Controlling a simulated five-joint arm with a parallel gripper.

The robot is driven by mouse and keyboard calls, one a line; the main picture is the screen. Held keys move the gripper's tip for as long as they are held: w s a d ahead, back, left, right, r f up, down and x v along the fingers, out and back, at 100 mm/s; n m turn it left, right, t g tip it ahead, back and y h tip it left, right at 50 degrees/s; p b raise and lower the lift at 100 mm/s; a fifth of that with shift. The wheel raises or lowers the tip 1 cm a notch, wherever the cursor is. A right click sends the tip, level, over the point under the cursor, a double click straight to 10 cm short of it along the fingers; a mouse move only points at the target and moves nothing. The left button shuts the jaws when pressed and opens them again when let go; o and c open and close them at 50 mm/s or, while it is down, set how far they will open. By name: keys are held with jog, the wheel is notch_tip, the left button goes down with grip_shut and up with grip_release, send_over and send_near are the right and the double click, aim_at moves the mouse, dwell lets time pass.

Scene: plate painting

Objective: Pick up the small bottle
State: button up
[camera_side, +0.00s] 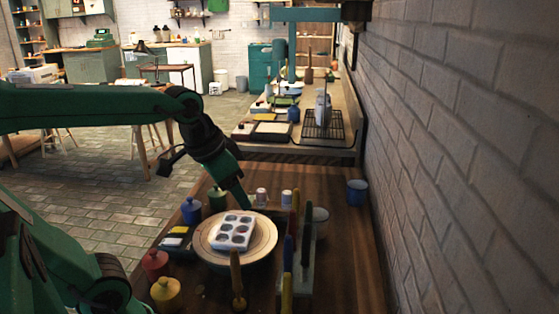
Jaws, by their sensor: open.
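Two small pale bottle-like containers stand close together behind the plate: the left one (261,196) and the right one (286,198). I cannot tell which is the small bottle. My gripper (243,203) points down above the back of the plate, just left of the left container. It is open, and I see nothing held in it. Its fingertips are small and partly merged with the dark background. The round plate (208,245) carries a white palette (233,232) with several dark wells.
Lidded jars in blue (191,210), green (217,199), red (155,263) and yellow (166,293) stand left of the plate. Upright brushes in a rack (305,262) and a grey cup (318,221) stand right. A blue cup (357,192) is near the brick wall.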

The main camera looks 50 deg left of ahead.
jog(key=w+a+r+m+g, duration=0.1)
jog(key=w+a+m, duration=0.15)
jog(key=w, duration=0.55)
jog(key=m+g, duration=0.3)
jog(key=g, duration=0.1)
send_over(287, 192)
jog(key=f, duration=1.2)
jog(key=shift+s+d+f, duration=0.2)
jog(key=shift+s, duration=0.05)
jog(key=shift+w+a+f+m, duration=0.15)
jog(key=shift+a+f+m, duration=0.05)
jog(key=shift+f+m, duration=0.1)
jog(key=shift+f, duration=0.1)
jog(key=shift+f, duration=1.25)
jog(key=shift+f, duration=0.1)
jog(key=shift+d+f, duration=0.1)
jog(key=shift+f, duration=2.4)
